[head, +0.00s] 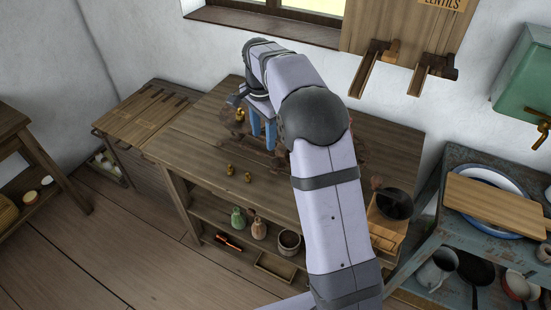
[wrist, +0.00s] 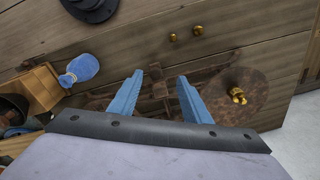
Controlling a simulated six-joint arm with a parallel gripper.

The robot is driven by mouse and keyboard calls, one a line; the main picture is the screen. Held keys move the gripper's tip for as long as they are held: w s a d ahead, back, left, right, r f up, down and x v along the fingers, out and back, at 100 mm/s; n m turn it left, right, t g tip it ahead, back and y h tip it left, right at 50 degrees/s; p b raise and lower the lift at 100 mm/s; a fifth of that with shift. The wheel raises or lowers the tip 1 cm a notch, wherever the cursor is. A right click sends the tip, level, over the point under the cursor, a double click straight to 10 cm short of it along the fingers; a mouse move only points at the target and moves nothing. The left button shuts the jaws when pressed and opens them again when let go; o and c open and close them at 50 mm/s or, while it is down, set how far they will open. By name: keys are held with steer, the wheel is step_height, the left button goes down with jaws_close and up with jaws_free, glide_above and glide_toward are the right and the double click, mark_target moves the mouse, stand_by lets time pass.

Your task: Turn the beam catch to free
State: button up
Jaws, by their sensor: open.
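A rusty balance scale stands on the wooden table. In the wrist view its rusty metalwork (wrist: 160,92) shows between and beyond my fingers, and a round rusty pan (wrist: 254,90) with brass weights (wrist: 238,96) is at the right. In the head view part of the pan (head: 226,120) shows left of my gripper. My gripper (head: 264,141) points down over the scale; in the wrist view its blue fingers (wrist: 160,76) are apart with nothing held between them. I cannot make out the beam catch or its position. My arm hides much of the scale in the head view.
Two small brass weights (head: 239,174) stand on the table (head: 190,140) in front of the scale. A wooden box with a dark bowl (head: 393,203) is at the table's right end. The table's left part is clear.

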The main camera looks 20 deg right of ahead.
steer(key=s+f+n+h, duration=0.1)
steer(key=s+f, duration=0.1)
steer(key=s, duration=0.2)
steer(key=n+t, duration=0.3)
steer(key=n, duration=0.4)
glide_toward(276, 161)
steer(key=shift+w+a+f+h, duration=0.1)
steer(key=shift+a+f+h, duration=0.2)
steer(key=shift+f+h, duration=0.15)
steer(key=shift+f, duration=0.1)
steer(key=shift+p+x, duration=0.9)
steer(key=shift+x, duration=2.7)
steer(key=shift+c, duration=0.4)
steer(key=shift+w, duration=0.1)
steer(key=c, duration=0.9)
